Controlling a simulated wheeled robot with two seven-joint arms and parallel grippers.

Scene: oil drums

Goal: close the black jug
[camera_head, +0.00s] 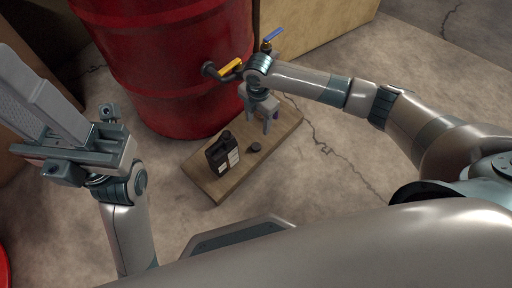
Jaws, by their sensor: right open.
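The black jug (219,156) stands upright on a wooden board, with a white label on its side. A small round black cap (254,147) lies on the board to the right of the jug, apart from it. My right gripper (268,122) is open and points down over the board, behind and right of the cap. I see nothing between its fingers. My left gripper (78,118) is raised at the left, away from the jug. Its jaw opening does not show clearly. The jug's mouth is too small to make out well.
A red drum (165,65) with a yellow-handled tap (230,67) stands behind the board (215,187). A blue-handled valve (273,36) shows by a tan block (318,28). Another red object (3,268) is at the lower left. Cracked floor to the right is clear.

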